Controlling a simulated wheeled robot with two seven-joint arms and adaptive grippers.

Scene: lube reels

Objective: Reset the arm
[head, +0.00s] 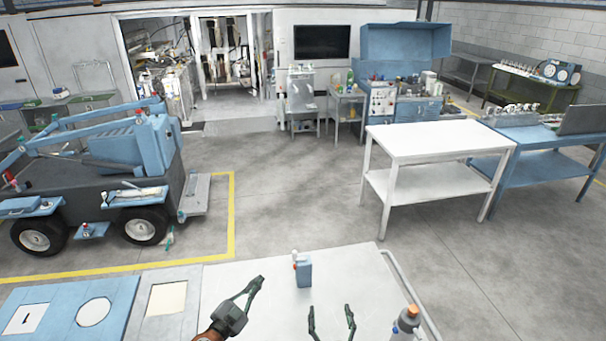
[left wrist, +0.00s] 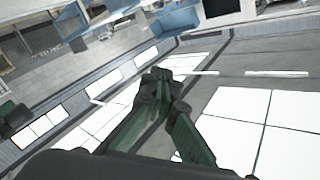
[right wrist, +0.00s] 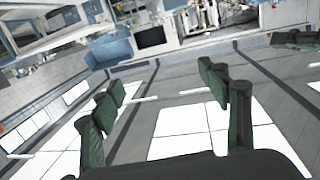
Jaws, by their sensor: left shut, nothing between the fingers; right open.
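My left gripper (head: 254,287) is above the left part of the white tabletop in the head view. Its fingers are together with nothing between them, and they also show closed in the left wrist view (left wrist: 160,78). My right gripper (head: 331,308) is above the front middle of the same tabletop. Its fingers are spread apart and empty, and the right wrist view shows the wide gap between them (right wrist: 158,92). Neither gripper touches an object. Both wrist views look out across the room.
A blue bottle with a red and white top (head: 304,271) stands on the white tabletop (head: 250,270) between the grippers, beyond them. A grey bottle with an orange cap (head: 406,322) is at the right. A blue wheeled vehicle (head: 100,170) and a white table (head: 435,142) stand further off.

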